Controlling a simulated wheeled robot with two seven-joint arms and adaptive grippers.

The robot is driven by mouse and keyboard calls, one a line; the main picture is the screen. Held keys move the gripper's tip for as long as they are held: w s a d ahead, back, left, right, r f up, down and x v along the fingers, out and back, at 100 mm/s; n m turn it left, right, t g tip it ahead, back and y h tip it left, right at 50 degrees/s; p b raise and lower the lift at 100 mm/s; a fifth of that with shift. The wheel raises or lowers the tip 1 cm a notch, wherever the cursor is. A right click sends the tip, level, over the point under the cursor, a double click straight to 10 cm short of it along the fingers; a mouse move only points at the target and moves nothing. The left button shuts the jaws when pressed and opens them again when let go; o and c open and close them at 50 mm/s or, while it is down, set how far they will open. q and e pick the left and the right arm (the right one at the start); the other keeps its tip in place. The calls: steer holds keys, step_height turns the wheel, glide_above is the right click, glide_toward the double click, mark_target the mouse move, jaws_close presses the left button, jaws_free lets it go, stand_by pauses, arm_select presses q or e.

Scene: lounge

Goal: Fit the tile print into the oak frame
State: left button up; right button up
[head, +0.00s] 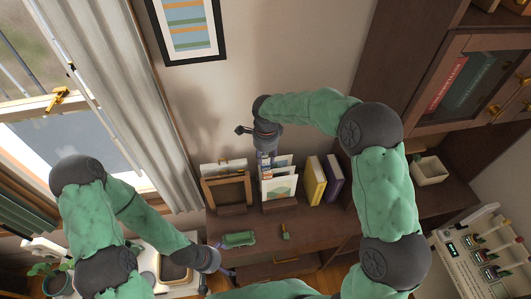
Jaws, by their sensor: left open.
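The oak frame (228,193) stands upright on the wooden desk, with pale sheets behind it. To its right, several prints (279,187) stand in a rack; the front one shows a green landscape. A narrow blue-patterned strip shows behind them, but I cannot tell whether it is the tile print. My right gripper (266,153) points down at the back of these prints; its fingers are mostly hidden, so I cannot tell whether it holds one. My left gripper (214,279) is open and low by the desk's front left, apart from the frame.
A yellow book (315,180) and a purple book (333,177) stand right of the prints. A green tray-like object (239,239) and a small green-and-tan item (285,232) lie in front. A pale box (429,170) is farther right. A curtain (160,110) hangs left.

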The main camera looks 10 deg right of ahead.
mark_target(266, 165)
step_height(266, 165, down, 2)
steer(key=shift+s+b, duration=0.1)
steer(key=shift+b, duration=0.25)
step_height(266, 165, down, 4)
steer(key=b, duration=0.3)
steer(key=shift+s+r, duration=0.15)
steer(key=shift+w+f, duration=0.3)
steer(key=shift+f, duration=0.1)
steer(key=shift+s+r, duration=0.1)
jaws_close()
